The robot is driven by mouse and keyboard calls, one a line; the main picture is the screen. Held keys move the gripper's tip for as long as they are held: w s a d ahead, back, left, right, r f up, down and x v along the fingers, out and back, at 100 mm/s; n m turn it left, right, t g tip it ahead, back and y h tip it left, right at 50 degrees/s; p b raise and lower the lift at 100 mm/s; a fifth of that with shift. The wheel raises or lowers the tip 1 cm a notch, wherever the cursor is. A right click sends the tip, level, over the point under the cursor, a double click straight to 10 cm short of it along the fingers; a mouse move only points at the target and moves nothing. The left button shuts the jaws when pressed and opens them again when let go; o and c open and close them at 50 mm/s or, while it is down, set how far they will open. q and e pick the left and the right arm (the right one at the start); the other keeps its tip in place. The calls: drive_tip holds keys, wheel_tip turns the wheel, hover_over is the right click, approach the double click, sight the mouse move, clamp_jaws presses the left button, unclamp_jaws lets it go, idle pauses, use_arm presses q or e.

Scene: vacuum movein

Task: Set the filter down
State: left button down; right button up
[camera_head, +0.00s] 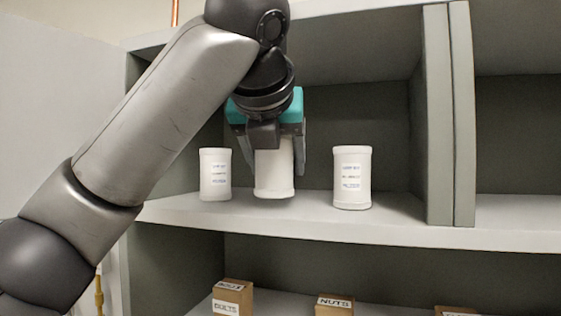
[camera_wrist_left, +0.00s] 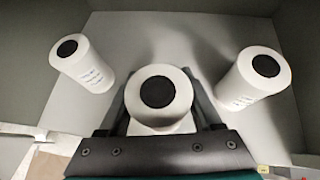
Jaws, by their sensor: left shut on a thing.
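The filter, a white cylinder (camera_head: 273,172), is held upright in my left gripper (camera_head: 274,150) over the upper shelf. In the left wrist view the held filter (camera_wrist_left: 160,95) shows its round top with a dark centre, between the two fingers of the left gripper (camera_wrist_left: 163,108). I cannot tell for sure whether its base touches the shelf (camera_head: 400,228). A similar white labelled filter (camera_head: 215,174) stands to its left and another (camera_head: 351,178) to its right, both apart from it. My right gripper is not in view.
A vertical divider (camera_head: 437,110) stands right of the filters, with an empty bay (camera_head: 520,140) beyond it. Cardboard boxes of bolts (camera_head: 232,298) and nuts (camera_head: 334,305) stand on the shelf below. A grey panel (camera_head: 60,110) is at the left.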

sight(270, 184)
use_arm(q)
drive_tip(key=w, duration=0.1)
drive_tip(key=w+p, duration=0.1)
drive_tip(key=w, duration=0.1)
drive_tip(key=w+p, duration=0.1)
drive_tip(key=w, duration=0.1)
drive_tip(key=shift+w+d+f, duration=0.1)
drive_tip(key=shift+d+f, duration=0.2)
drive_tip(key=shift+a+f, duration=0.1)
drive_tip(key=shift+f, duration=0.35)
drive_tip(key=shift+f, duration=0.15)
drive_tip(key=shift+c, duration=0.3)
unclamp_jaws()
drive_tip(key=shift+s+r, duration=0.25)
drive_tip(key=shift+r, duration=0.05)
drive_tip(key=b+v, duration=0.1)
drive_tip(key=v, duration=0.1)
drive_tip(key=shift+s+r, duration=0.2)
drive_tip(key=shift+s, duration=0.2)
drive_tip(key=s+b, duration=0.1)
drive_tip(key=s, duration=0.3)
drive_tip(key=s+a+b, duration=0.1)
drive_tip(key=s, duration=0.2)
drive_tip(key=s+b, duration=0.1)
drive_tip(key=s, duration=0.3)
drive_tip(key=shift+s+a+b, duration=0.25)
drive_tip(key=shift+s+b, duration=0.1)
drive_tip(key=shift+b, duration=0.05)
